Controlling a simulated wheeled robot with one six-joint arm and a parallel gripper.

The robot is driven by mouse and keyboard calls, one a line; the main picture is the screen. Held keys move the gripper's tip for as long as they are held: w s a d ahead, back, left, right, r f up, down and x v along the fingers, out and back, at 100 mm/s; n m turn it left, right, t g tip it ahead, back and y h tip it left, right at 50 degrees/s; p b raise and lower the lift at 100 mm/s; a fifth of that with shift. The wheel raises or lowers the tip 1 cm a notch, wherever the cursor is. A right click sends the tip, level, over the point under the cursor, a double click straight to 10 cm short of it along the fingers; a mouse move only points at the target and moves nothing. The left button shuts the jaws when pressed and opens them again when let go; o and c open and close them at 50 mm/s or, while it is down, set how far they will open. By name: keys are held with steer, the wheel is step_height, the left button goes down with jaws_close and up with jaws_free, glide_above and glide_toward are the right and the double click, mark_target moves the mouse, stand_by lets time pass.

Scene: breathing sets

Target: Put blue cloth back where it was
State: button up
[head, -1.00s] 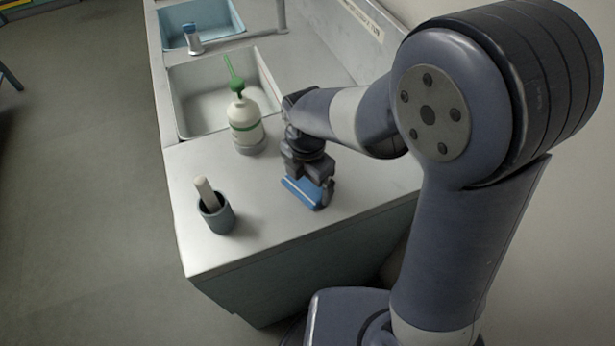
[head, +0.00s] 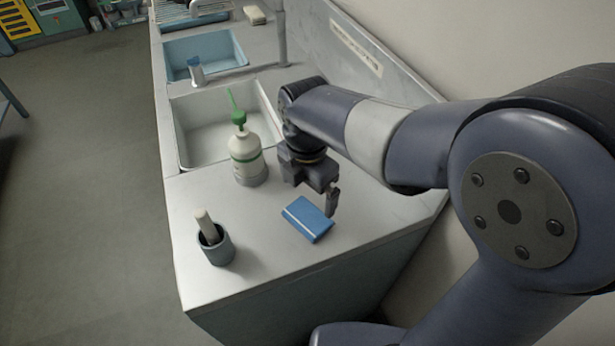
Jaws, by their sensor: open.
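The blue cloth (head: 308,219), folded flat with a pale stripe along one side, lies on the white counter near its front right part. My gripper (head: 318,195) is just above and behind the cloth, with one finger showing to the right of it. The gripper is open and apart from the cloth. Its other finger is hard to make out.
A white bottle with a green nozzle (head: 246,157) stands left of my gripper, by the white sink (head: 205,130). A grey cup with a pale stick (head: 215,245) stands at the front left. A blue sink (head: 215,50) and small bottle (head: 196,71) are farther back.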

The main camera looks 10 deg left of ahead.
step_height(320, 180, up, 4)
steer(key=shift+f, duration=0.15)
stand_by(0.3)
glide_above(308, 215)
steer(key=shift+f, duration=3.8)
